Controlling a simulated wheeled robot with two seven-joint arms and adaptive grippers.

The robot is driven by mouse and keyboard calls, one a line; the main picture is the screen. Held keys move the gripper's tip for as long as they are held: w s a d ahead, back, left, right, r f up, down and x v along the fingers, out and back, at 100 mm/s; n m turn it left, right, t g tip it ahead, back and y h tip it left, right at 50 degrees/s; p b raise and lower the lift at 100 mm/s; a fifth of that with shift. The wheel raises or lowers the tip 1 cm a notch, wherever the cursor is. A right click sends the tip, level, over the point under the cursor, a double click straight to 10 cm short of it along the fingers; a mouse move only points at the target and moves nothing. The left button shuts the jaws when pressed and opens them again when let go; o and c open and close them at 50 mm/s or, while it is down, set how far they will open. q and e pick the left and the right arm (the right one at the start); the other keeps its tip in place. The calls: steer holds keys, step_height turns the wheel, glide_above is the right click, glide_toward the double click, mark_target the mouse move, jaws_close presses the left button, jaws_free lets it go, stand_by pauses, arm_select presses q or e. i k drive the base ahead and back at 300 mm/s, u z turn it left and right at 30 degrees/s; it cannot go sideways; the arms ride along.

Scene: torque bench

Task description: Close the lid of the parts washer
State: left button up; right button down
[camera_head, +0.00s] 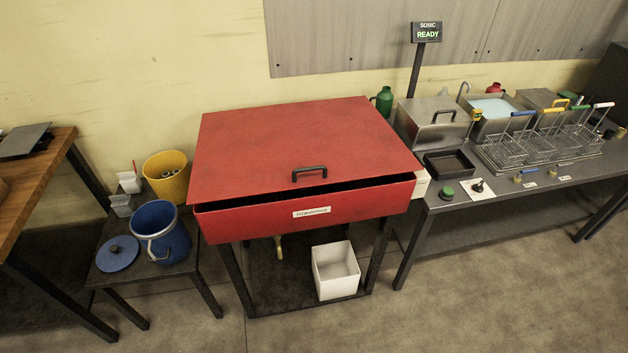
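The red parts washer (255,223) stands on dark legs in the middle of the head view, with a small white label on its front. Its red lid (290,140) lies nearly flat over the tub. A dark gap shows between the lid's front edge and the tub rim, wider towards the right, so the lid is slightly raised at the front. A black handle (309,173) sits near the lid's front edge. Neither of my grippers shows in this view. The inside of the washer is hidden by the lid.
Left of the washer, a low dark table holds a blue bucket (160,232), its lid (117,254) and a yellow bucket (167,178). A white bin (336,271) sits on the shelf below. A bench on the right holds wire baskets (505,150) and a black tray (449,163). The front floor is clear.

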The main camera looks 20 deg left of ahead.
mark_target(256, 150)
steer(key=z, duration=0.2)
steer(key=i, duration=1.1)
steer(key=u, duration=0.6)
